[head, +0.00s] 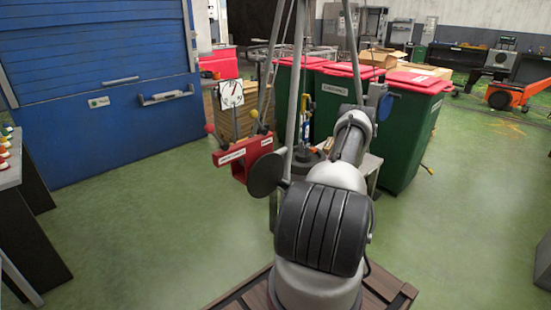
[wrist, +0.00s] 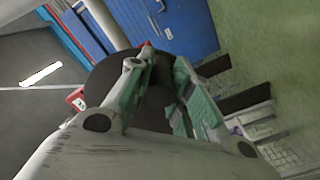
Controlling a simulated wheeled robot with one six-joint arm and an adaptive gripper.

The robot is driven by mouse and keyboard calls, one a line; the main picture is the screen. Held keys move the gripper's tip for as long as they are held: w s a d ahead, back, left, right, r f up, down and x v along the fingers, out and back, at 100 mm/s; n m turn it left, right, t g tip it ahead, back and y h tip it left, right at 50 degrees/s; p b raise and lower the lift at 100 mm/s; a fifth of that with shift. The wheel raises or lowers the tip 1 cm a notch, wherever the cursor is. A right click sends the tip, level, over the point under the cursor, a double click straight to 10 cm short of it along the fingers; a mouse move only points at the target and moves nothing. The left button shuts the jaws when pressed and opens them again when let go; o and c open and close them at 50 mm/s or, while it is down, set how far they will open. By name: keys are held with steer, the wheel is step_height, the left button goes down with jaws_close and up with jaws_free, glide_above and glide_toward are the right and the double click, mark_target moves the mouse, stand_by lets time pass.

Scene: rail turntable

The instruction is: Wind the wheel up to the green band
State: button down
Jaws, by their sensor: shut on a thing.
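The wheel appears as a dark round disc (wrist: 103,78) behind my fingers in the wrist view, partly covered by them. My gripper (wrist: 162,75) has its greenish fingers closed in on a dark part in front of that disc. The exact grip point is hard to make out. A small red tip shows beside the left finger. In the head view my arm hides the gripper. A white dial with a pointer (head: 231,95) stands above a red labelled frame (head: 243,157). The dial's green band and exact reading are too small to tell.
Thin metal poles (head: 298,70) stand close to my arm. Green bins with red lids (head: 405,120) stand behind to the right. A blue shutter (head: 95,90) fills the back left. Green floor at left is clear.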

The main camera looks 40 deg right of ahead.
steer(key=shift+s+a+f, duration=0.1)
steer(key=shift+a+f, duration=0.15)
steer(key=shift+s+a+f+m, duration=0.1)
steer(key=shift+a+f+m, duration=0.4)
steer(key=shift+m, duration=0.4)
steer(key=shift+a+f+m, duration=0.25)
steer(key=shift+a+m, duration=0.35)
steer(key=shift+m, duration=0.3)
steer(key=c, duration=1)
jaws_free()
steer(key=shift+c, duration=0.2)
steer(key=shift+d+r, duration=0.1)
steer(key=shift+d, duration=0.1)
steer(key=s, duration=0.7)
steer(key=shift+s+d, duration=0.3)
steer(key=shift+s, duration=0.1)
